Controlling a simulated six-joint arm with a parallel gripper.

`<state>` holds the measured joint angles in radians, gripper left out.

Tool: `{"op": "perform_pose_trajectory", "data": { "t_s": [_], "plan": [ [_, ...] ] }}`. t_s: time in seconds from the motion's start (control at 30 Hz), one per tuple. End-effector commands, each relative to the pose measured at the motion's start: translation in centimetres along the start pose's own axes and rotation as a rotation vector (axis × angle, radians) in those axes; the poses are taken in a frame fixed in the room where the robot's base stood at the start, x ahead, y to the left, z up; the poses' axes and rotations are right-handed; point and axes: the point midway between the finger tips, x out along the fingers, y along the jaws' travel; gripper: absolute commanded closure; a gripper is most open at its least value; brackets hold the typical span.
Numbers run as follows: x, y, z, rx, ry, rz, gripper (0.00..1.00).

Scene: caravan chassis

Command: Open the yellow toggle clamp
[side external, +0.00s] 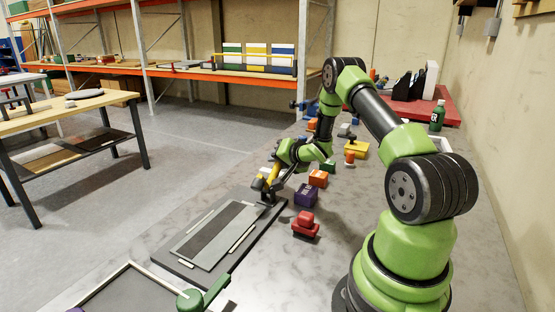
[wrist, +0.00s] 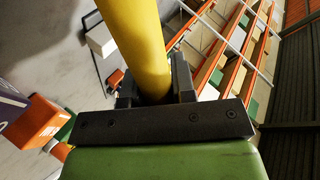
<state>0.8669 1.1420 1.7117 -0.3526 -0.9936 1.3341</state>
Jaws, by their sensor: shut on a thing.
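The yellow toggle clamp (side external: 272,180) stands at the far corner of a dark fixture board, its yellow handle raised and tilted. My gripper (side external: 276,176) is at this handle in the side view. In the wrist view, the yellow handle (wrist: 134,40) runs between the dark jaws of my gripper (wrist: 155,88), which are shut on it. The clamp's base is small and partly hidden in the side view, so I cannot tell how its pressing arm sits.
The fixture board (side external: 180,262) carries a flat grey plate (side external: 215,238). A green-handled clamp (side external: 205,295) is at the near edge. A purple block (side external: 306,195), a red block (side external: 305,224) and an orange block (side external: 318,179) stand right of my gripper.

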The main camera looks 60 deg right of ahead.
Motion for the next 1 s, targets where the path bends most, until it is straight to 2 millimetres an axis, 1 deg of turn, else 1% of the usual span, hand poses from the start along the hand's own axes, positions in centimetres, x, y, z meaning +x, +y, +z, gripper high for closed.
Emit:
{"op": "perform_pose_trajectory", "data": {
  "t_s": [0.2,0.23,0.27,0.3,0.33,0.57,0.67,0.77,0.87,1.0],
  "plan": [
    [0.1,0.3,0.1,0.015,-0.001,0.010,1.00],
    [0.1,0.3,0.1,0.014,-0.001,0.010,0.69],
    [0.1,0.3,0.1,0.014,-0.001,0.010,0.62],
    [0.1,0.2,0.1,0.013,-0.001,0.009,0.53],
    [0.1,0.2,0.1,0.012,-0.001,0.008,0.50],
    [0.0,0.1,0.1,0.008,0.000,0.006,0.50],
    [-0.3,0.2,0.1,0.008,0.000,0.006,0.50],
    [-1.2,0.2,0.0,0.008,0.002,0.006,0.50],
    [-2.6,0.1,0.0,0.009,0.002,0.007,0.50],
    [-5.2,0.1,0.0,0.010,0.002,0.008,0.50]
  ]
}}
